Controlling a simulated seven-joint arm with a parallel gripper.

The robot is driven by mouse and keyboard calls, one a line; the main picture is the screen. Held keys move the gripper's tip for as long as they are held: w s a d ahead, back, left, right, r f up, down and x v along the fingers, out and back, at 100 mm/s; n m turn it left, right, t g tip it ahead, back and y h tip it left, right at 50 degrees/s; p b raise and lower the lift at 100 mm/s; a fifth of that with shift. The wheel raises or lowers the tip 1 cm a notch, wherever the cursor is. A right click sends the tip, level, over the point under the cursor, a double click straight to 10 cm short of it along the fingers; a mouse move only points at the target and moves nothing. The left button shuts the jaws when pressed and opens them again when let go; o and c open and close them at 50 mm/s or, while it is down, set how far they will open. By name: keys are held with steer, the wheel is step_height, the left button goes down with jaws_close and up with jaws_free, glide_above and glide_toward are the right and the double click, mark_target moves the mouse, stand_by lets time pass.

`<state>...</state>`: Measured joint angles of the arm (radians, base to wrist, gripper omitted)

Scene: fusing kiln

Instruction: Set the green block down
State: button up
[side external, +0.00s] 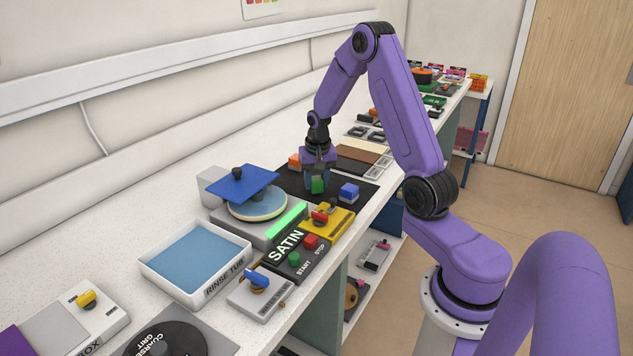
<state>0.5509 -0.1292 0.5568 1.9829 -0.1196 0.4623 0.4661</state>
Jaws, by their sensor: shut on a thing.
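The green block (317,185) is at the lower end of my gripper (317,180), between its fingers, over the black mat (290,181). My gripper points down and is shut on the green block. I cannot tell whether the block touches the mat or hangs just above it. A blue block (349,192) sits on the mat to the right of the green one. An orange block (294,160) sits to the left, near the back of the mat.
In front of the mat are a yellow unit with a red lever (326,222) and a panel marked SATIN (287,246). A round plate machine with a blue lid (242,186) stands to the left. The white rinse tub (225,285) is nearer the camera. A brown board (363,153) lies behind.

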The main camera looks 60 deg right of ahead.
steer(key=shift+f, duration=0.25)
steer(key=shift+f, duration=0.1)
steer(key=o, duration=1)
steer(key=shift+f, duration=0.1)
